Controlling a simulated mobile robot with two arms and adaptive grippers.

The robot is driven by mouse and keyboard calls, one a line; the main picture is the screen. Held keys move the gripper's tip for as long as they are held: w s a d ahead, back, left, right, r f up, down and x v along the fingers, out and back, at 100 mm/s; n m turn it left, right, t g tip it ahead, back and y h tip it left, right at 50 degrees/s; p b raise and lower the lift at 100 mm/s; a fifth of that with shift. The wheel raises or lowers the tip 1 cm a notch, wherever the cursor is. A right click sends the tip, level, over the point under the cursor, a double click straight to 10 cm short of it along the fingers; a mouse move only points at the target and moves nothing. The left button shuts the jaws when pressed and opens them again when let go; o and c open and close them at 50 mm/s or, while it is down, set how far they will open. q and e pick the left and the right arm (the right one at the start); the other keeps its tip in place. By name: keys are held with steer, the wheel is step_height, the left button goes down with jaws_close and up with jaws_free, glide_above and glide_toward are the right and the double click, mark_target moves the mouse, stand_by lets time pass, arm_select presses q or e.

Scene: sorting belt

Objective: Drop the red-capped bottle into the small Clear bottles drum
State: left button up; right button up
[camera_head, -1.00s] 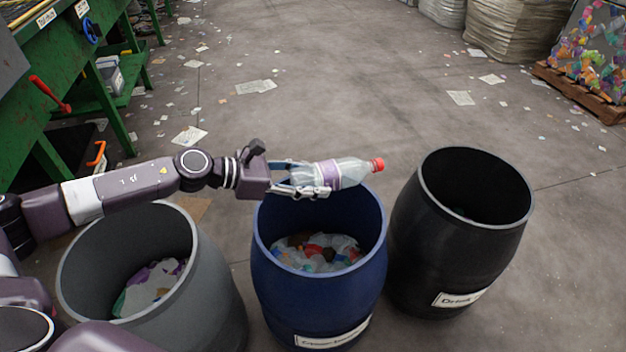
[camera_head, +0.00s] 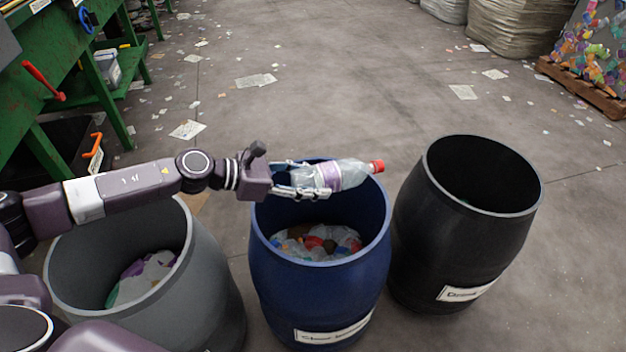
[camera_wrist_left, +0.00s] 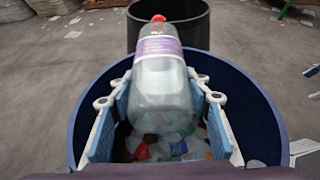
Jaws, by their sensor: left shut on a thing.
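The red-capped bottle (camera_head: 343,174) is clear with a pale purple label. It lies about level, its red cap pointing right in the head view. My left gripper (camera_head: 300,180) is shut on the bottle's base end. In the left wrist view the bottle (camera_wrist_left: 160,85) sits between the two blue-padded fingers (camera_wrist_left: 160,115). Gripper and bottle are above the mouth of the blue drum (camera_head: 262,215), whose white label seems to read "Clear bottles". Clear and coloured bottles lie inside it. The blue drum's rim also shows in the left wrist view (camera_wrist_left: 262,110).
A grey drum (camera_head: 205,290) with plastic waste stands left of the blue one. A black drum (camera_head: 420,235) stands to the right. A green belt frame (camera_head: 35,95) is at the upper left. The floor (camera_head: 330,90) behind the drums is open, with scattered paper.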

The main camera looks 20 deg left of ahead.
arm_select(q)
steer(key=o, duration=1)
steer(key=shift+v, duration=6)
